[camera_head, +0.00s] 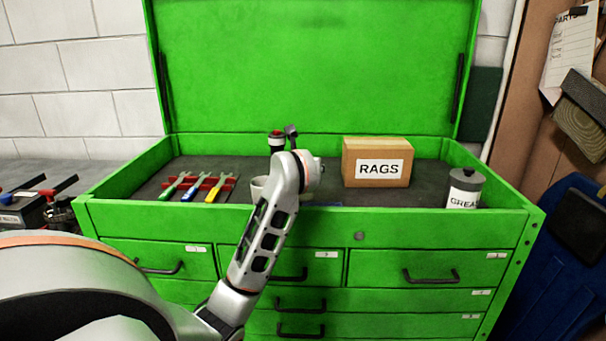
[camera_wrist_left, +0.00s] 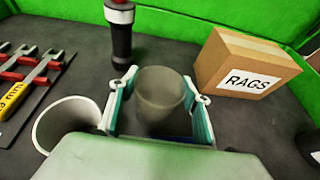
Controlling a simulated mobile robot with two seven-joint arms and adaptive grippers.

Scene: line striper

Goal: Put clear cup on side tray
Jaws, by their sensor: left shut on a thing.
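The clear cup (camera_wrist_left: 160,100) is a smoky see-through cup, seen from above in the left wrist view. My left gripper (camera_wrist_left: 161,78) is shut on it, with a teal-padded finger on each side. I cannot tell whether the cup's base touches the dark chest floor. In the head view my left arm reaches over the front wall of the green chest and hides the cup and the gripper. I cannot identify a side tray in either view. My right gripper is not in view.
A white mug (camera_wrist_left: 66,126) stands close left of the gripper. A black, red-topped cylinder (camera_wrist_left: 120,35) stands behind. The RAGS box (camera_head: 377,162) is right, the grease can (camera_head: 465,189) farther right. Wrenches (camera_head: 198,188) lie left. The chest's front wall (camera_head: 430,226) is raised.

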